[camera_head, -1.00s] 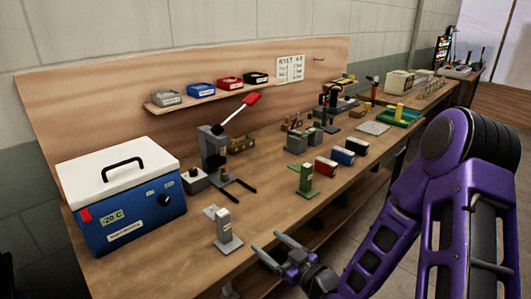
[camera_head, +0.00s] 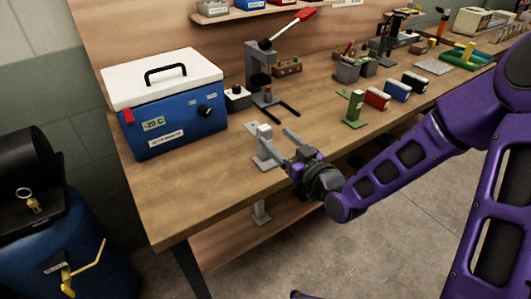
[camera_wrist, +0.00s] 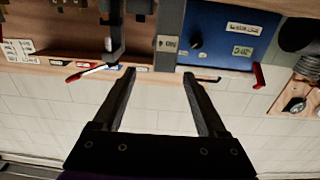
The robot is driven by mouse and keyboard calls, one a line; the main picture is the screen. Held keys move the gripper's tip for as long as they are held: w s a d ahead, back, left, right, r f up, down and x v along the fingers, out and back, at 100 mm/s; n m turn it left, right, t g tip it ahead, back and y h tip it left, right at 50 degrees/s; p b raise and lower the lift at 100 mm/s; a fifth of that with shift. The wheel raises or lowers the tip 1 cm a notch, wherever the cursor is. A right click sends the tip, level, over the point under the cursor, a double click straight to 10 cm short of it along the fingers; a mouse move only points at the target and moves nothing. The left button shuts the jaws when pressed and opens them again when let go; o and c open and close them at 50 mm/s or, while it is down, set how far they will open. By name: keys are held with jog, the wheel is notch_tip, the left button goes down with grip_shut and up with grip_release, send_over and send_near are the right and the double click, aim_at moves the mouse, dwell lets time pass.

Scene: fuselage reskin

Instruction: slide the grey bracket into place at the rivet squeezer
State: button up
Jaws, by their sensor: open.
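The grey bracket (camera_head: 264,139) stands upright on the wooden workbench near its front edge, its tall plate rising from a flat base. It also shows in the wrist view as a grey upright (camera_wrist: 170,22) with a small label, lined up between my fingers. My gripper (camera_head: 277,148) is open and empty, just to the right of the bracket, with its fingers pointing at it. I cannot tell whether the fingertips overlap it. The rivet squeezer (camera_head: 252,62), a grey frame with a red-tipped lever, stands behind the bracket; in the wrist view it (camera_wrist: 116,30) appears upside down.
A blue cool box (camera_head: 178,128) with a white lid stands left of the bracket. A green bracket (camera_head: 354,108) and red, blue and dark blocks stand to the right. A small grey-black unit (camera_head: 237,98) sits beside the squeezer. Bare bench lies around the bracket.

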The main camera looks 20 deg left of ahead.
aim_at(261, 126)
jog(key=x, duration=0.3)
jog(key=shift+s+a+x, duration=0.1)
jog(key=shift+x, duration=1.25)
jog(key=shift+s+a+x, duration=0.1)
jog(key=shift+x, duration=1.2)
grip_shut()
